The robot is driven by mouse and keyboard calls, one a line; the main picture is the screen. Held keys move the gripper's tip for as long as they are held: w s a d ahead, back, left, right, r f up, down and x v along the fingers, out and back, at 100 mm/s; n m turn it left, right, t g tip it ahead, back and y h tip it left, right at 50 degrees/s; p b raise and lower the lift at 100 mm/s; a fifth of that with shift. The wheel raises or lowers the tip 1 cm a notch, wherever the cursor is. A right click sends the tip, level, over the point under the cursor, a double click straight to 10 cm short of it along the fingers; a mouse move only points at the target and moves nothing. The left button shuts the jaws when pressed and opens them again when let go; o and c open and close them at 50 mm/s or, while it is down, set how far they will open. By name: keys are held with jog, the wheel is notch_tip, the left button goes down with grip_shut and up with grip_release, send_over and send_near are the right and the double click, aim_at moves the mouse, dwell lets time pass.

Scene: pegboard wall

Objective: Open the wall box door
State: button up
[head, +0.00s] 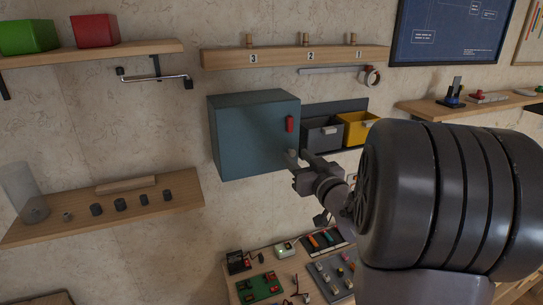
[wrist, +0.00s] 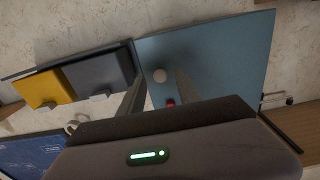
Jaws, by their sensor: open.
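The teal wall box (head: 240,135) hangs on the wall, and its door looks shut. A red handle (head: 290,124) sits near the door's right edge. In the wrist view the box (wrist: 225,60) appears turned over, with the red handle (wrist: 170,103) partly hidden behind my gripper's body. A round pale knob (wrist: 160,75) shows on the door between my fingers. My gripper (head: 300,158) is open at the lower right of the door, below the red handle. Its two fingers (wrist: 158,93) reach toward the door on either side of the knob. I cannot tell whether they touch it.
A grey bin (head: 322,135) and a yellow bin (head: 358,128) hang just right of the box. A numbered peg shelf (head: 290,58) is above. A shelf with small dark parts (head: 105,214) is lower left. A bench with electronics (head: 290,268) stands below.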

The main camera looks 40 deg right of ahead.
jog(key=shift+w, duration=0.5)
jog(key=shift+d, duration=0.1)
grip_shut()
dwell(1.0)
